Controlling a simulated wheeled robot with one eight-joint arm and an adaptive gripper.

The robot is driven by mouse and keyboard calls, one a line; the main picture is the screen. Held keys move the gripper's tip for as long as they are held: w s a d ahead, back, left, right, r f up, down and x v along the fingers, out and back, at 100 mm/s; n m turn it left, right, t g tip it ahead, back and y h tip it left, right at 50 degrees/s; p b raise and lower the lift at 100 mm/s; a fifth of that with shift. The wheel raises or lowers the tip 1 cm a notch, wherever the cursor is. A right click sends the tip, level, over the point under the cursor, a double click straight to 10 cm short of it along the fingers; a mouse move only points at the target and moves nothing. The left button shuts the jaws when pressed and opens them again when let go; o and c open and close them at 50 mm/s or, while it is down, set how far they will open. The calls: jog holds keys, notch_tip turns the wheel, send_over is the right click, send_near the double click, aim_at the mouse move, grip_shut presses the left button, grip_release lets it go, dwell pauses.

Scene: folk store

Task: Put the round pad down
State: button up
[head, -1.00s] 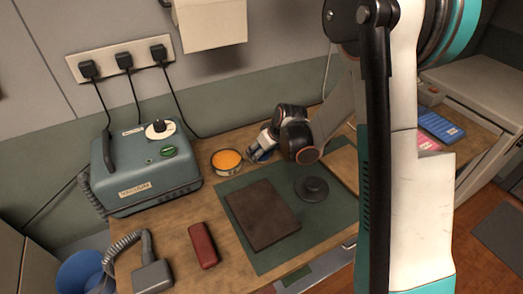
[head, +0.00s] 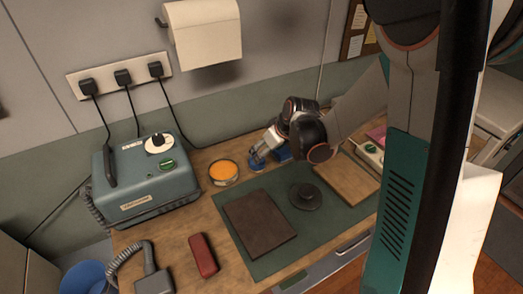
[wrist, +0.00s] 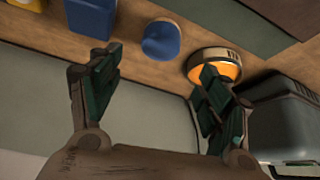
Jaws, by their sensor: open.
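The round pad (wrist: 161,40) is a small blue disc resting on the wooden bench, just beside the tin of orange stuff (wrist: 214,66). In the head view the pad (head: 257,167) shows as a small blue patch below the fingers. My gripper (wrist: 160,78) is open and empty, its two dark green finger pads spread wide on either side of the pad's line. The pad looks apart from both fingers. In the head view my gripper (head: 262,153) is low over the bench, near the back wall.
A blue box (wrist: 92,18) stands close by. The orange tin (head: 224,172) is left of my gripper. A grey-green vacuum unit (head: 147,180) stands further left. A black knobbed disc (head: 305,196) and dark slab (head: 259,222) lie on the green mat (head: 333,214).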

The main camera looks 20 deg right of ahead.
jog(key=s+a+r+m+h, duration=0.1)
jog(key=s+a+r+m, duration=0.1)
jog(key=s+r, duration=1.1)
jog(key=s+r+m+t+h, duration=0.1)
jog(key=s+r, duration=0.3)
jog(key=s, duration=0.7)
jog(key=shift+s+r+m+t, duration=0.15)
jog(key=shift+s+m+t, duration=0.2)
jog(key=shift+m, duration=0.45)
jog(key=shift+o, duration=0.3)
